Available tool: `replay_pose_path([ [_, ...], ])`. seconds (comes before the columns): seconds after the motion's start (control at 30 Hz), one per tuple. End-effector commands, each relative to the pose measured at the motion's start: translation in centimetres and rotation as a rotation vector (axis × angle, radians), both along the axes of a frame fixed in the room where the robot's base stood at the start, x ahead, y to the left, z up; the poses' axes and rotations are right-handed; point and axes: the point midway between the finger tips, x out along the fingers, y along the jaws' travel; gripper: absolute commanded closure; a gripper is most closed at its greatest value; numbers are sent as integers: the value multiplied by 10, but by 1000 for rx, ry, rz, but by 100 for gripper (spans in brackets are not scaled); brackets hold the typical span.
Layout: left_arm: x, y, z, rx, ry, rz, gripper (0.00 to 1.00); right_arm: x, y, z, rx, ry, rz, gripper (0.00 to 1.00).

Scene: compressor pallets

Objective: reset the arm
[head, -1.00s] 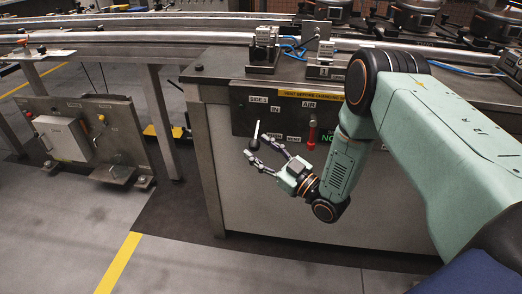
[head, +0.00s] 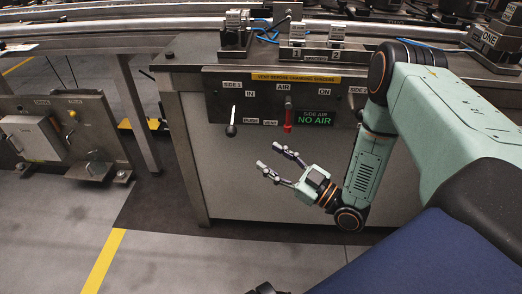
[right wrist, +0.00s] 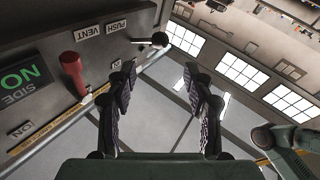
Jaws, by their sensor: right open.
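My right gripper (head: 281,163) is open and empty in the head view, in front of the cabinet's grey front. Its two fingers point up and left, below the control panel (head: 262,104). The right wrist view shows both fingers (right wrist: 160,105) spread with nothing between them. A lever with a dark knob (head: 231,130) hangs left of the gripper, apart from it. A red handle (head: 288,115) is above the gripper; it also shows at the left of the right wrist view (right wrist: 73,72). My left gripper is not in view.
Clamp blocks (head: 236,30) and blue hoses stand on the cabinet top. A pallet fixture with a white box (head: 35,138) is at the left. The floor (head: 170,262) in front is open, with a yellow line (head: 104,262).

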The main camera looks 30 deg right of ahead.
Motion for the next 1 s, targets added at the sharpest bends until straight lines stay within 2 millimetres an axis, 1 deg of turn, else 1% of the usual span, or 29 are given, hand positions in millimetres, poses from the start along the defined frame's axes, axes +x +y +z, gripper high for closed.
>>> replay_pose_path([
  [0.17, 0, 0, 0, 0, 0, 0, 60, -6, -3, -1, 1, -1, -1, 48],
  [0.67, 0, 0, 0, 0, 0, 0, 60, -6, -3, -1, 4, 2, 1, 48],
  [0.7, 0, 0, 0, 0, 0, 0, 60, -5, -2, -4, 10, 20, 6, 48],
  [0.77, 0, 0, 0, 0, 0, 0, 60, -3, -2, -14, 11, 70, 2, 48],
  [0.87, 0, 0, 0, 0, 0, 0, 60, -4, -7, -48, 22, 254, -57, 48],
  [0.9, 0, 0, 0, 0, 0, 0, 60, -9, -7, -67, 33, 358, -88, 48],
  [0.97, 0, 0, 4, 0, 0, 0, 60, -21, -1, -93, 51, 531, -132, 48],
  [1.0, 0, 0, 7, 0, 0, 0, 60, -32, 4, -108, 64, 647, -161, 48],
])
